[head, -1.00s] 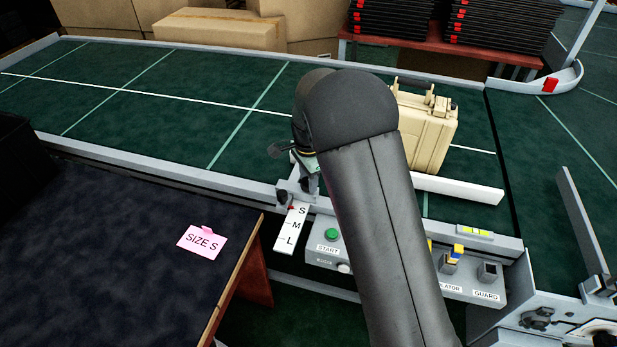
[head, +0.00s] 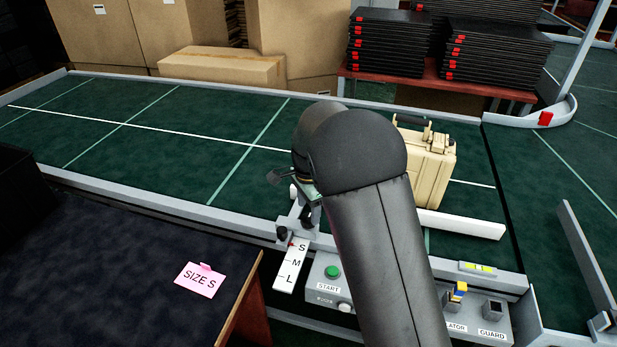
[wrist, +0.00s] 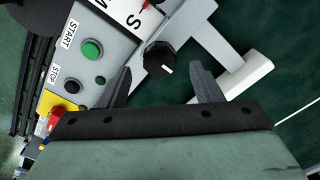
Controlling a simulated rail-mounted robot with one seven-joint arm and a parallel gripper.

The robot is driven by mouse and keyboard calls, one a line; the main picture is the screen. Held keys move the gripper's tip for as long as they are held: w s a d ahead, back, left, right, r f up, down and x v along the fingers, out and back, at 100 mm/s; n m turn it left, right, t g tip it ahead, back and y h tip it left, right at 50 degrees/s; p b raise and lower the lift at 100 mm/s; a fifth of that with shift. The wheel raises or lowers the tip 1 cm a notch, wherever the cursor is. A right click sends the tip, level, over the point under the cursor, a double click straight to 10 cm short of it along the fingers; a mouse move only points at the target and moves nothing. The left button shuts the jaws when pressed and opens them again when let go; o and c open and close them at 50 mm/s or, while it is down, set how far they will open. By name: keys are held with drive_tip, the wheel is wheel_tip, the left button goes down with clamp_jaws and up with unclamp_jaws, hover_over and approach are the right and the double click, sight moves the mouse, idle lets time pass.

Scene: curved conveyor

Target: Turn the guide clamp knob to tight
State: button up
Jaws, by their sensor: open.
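The guide clamp knob (wrist: 160,59) is a black knob with a white mark, seen in the wrist view just beyond my fingertips. In the head view a dark knob (head: 282,232) shows beside the S-M-L scale (head: 291,266), left of my arm. My gripper (wrist: 158,85) is open, its two dark fingers on either side of the knob's near side, with nothing between them that I can see held. In the head view my arm hides most of the gripper. The red pointer (wrist: 146,5) is near the S on the scale. The white guide rail (head: 462,224) lies across the belt.
A beige case (head: 430,168) stands on the green conveyor behind the guide rail. A control box with a green START button (head: 332,272) is close to the knob. A pink "SIZE S" note (head: 199,279) lies on the dark table. Stacked black trays (head: 395,45) stand behind.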

sight(309, 218)
wheel_tip(309, 218, up, 14)
drive_tip(key=shift+r, duration=0.15)
idle(0.3)
drive_tip(key=s+d+n, duration=0.6)
drive_tip(key=s+d, duration=0.5)
drive_tip(key=s, duration=0.5)
drive_tip(key=s+d+f+n, duration=0.2)
drive_tip(key=s+f+n, duration=0.1)
drive_tip(key=s, duration=0.5)
drive_tip(key=s+d+f+n, duration=0.2)
drive_tip(key=s+f+n, duration=0.1)
drive_tip(key=s, duration=0.4)
drive_tip(key=shift+s+n, duration=0.3)
drive_tip(key=shift+s, duration=0.05)
drive_tip(key=shift+d, duration=0.1)
